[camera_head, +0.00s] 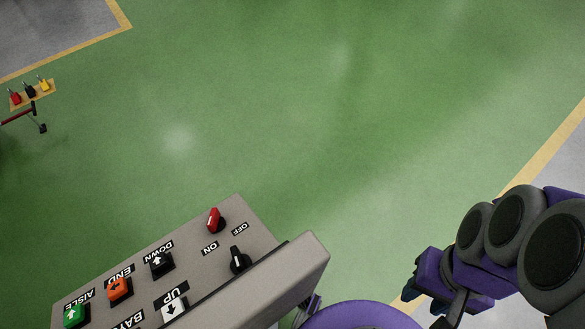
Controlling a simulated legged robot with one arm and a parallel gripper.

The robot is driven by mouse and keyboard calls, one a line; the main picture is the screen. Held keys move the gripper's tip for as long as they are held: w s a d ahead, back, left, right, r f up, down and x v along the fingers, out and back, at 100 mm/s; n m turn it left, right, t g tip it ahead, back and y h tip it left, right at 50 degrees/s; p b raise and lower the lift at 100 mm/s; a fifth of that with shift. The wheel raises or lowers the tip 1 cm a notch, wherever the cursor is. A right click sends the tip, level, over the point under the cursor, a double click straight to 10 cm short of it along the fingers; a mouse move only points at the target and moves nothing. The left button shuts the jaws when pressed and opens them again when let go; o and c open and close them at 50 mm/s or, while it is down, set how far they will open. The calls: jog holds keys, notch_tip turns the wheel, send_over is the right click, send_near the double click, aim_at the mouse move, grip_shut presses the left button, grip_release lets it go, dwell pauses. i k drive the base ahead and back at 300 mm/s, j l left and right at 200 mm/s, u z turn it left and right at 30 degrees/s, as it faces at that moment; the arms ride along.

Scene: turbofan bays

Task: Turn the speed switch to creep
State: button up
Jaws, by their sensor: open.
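A grey control box (230,209) stands at the bottom left of the view. On its top, near the right edge, is a black rotary knob (239,260) with a white pointer mark. No speed or creep label is readable, so I cannot be sure that this knob is the speed switch. A red switch (214,220) sits behind it, with ON and OFF labels close by. My gripper (424,297) is at the lower right, apart from the box and empty. Its fingers are partly hidden by my arm.
The box also carries a black DOWN button (157,263), an orange END button (119,289), a white UP button (174,308) and a green AISLE button (74,314). A small cart (38,94) with coloured items stands far left. Green floor beyond is clear.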

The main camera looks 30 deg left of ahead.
aim_at(239, 262)
jog(key=i+l+u, duration=0.4)
jog(key=i, duration=0.15)
jog(key=i+l+u, duration=0.4)
jog(key=l+u, duration=0.15)
jog(key=u, duration=1.9)
jog(key=i+l, duration=0.05)
